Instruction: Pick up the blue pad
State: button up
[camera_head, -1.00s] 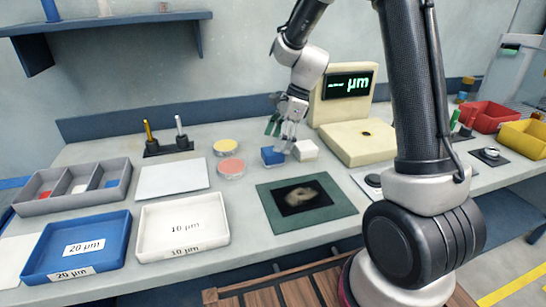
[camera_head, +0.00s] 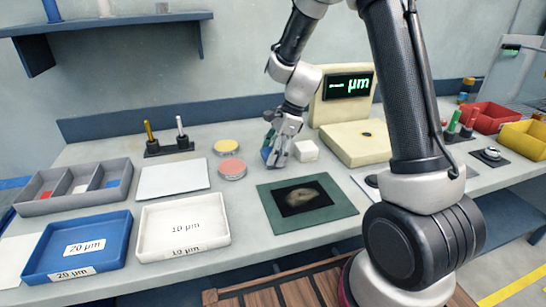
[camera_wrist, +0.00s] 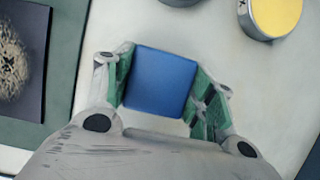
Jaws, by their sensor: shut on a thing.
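The blue pad (camera_wrist: 160,80) is a small blue block. In the wrist view it sits between the two green-lined fingers of my gripper (camera_wrist: 160,92), which touch its opposite sides. In the head view my gripper (camera_head: 275,158) points down over the bench and mostly hides the pad; only a little blue (camera_head: 266,153) shows. My gripper is shut on the pad. I cannot tell whether the pad is clear of the bench.
A yellow-topped dish (camera_head: 226,147) and a pink-topped dish (camera_head: 231,168) lie to the left. A green mat with a dark picture (camera_head: 262,201) lies in front. The cream display device (camera_head: 352,150) stands to the right.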

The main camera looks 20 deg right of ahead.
notch_tip(320, 180, up, 10)
jog(key=shift+r, duration=0.1)
dwell(0.4)
